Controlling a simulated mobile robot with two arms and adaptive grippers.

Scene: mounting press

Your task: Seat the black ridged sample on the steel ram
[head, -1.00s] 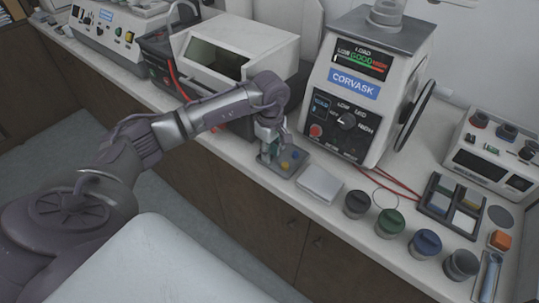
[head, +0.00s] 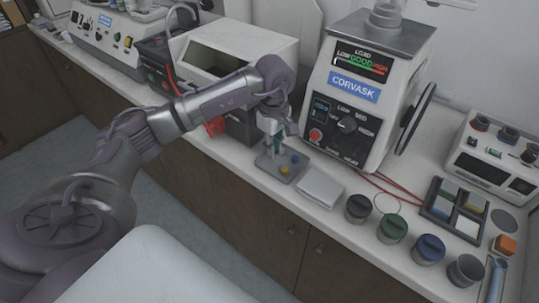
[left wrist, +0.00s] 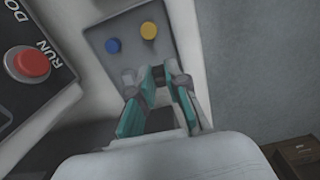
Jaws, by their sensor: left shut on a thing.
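My left gripper (head: 274,153) is over the grey sample tray (head: 291,177) at the counter's front edge. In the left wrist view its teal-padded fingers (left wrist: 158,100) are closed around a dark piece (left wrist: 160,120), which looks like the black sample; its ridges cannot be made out. I cannot tell whether it is clear of the tray. A blue sample (left wrist: 113,46) and a yellow sample (left wrist: 149,30) sit in the tray. The mounting press (head: 350,100) stands behind, with a steel cylinder (head: 386,14) on top. I cannot make out the ram. My right gripper is out of view.
A pale flat block (head: 320,188) lies right of the tray. Several round pots, including a green one (head: 392,227), line the front edge. A sectioned tray (head: 435,211) and red cables (head: 390,184) lie behind them. A white hooded box (head: 240,48) stands left of the press.

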